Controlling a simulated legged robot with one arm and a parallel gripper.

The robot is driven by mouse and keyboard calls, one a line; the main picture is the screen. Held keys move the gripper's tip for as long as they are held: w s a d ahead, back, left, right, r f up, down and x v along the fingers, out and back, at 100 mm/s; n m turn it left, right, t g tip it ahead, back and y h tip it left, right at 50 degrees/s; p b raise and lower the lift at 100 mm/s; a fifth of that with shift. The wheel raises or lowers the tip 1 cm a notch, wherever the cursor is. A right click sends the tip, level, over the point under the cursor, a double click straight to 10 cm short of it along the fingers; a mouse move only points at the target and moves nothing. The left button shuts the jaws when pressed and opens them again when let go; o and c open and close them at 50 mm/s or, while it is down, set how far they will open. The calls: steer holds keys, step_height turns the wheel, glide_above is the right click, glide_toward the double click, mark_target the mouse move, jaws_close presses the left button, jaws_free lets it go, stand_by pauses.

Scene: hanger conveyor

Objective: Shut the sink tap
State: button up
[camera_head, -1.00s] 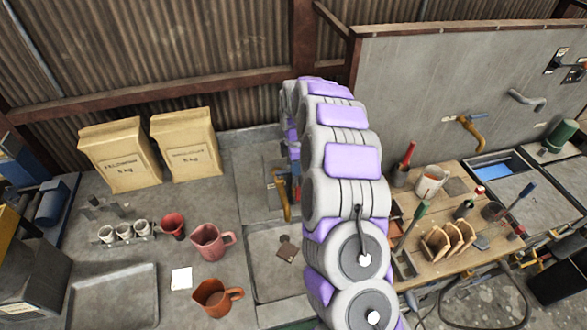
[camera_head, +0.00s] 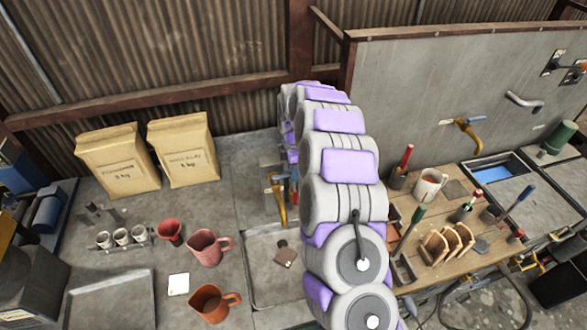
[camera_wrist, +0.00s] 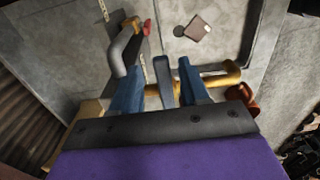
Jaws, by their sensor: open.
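The sink basin (camera_head: 258,262) is left of my arm in the head view, with a brass tap spout (camera_head: 281,208) above its back edge. In the wrist view the brass spout (camera_wrist: 222,80) passes to the right of my gripper (camera_wrist: 158,68), which is open. Its two blue fingers stand apart on either side of a short grey lever (camera_wrist: 163,80); I cannot tell whether they touch it. A bent grey piece (camera_wrist: 124,48) with a red end is just beyond the left finger. My arm hides much of the tap in the head view.
A brown square piece (camera_head: 285,257) lies in the basin. Left of it are an orange jug (camera_head: 208,303), a pink jug (camera_head: 205,248) and a red cup (camera_head: 169,232). A wooden bench (camera_head: 465,235) with tools and a mug is right of my arm. A wall tap (camera_head: 468,131) is behind.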

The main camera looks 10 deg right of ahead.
steer(key=shift+a, duration=0.1)
steer(key=shift+a+r, duration=0.1)
steer(key=shift+r, duration=0.1)
step_height(320, 180, up, 17)
steer(key=b, duration=0.1)
steer(key=shift+f, duration=0.1)
stand_by(0.5)
steer(key=s+a+f+m+b, duration=0.15)
steer(key=s+m+b, duration=0.25)
steer(key=s, duration=0.7)
steer(key=s+a+f+m+b, duration=0.1)
steer(key=s+a+m+b, duration=0.25)
steer(key=s, duration=0.75)
steer(key=s+f+m+g+b, duration=0.1)
steer(key=s+f+m+b, duration=0.2)
steer(key=s, duration=0.9)
steer(key=s+d+f+m+b, duration=0.1)
steer(key=s+f+m+b, duration=0.3)
steer(key=s, duration=0.9)
step_height(320, 180, down, 6)
steer(key=m, duration=0.3)
steer(key=shift+d+r+m+g, duration=0.2)
steer(key=shift+d+m+g, duration=0.05)
steer(key=shift+m+g, duration=0.15)
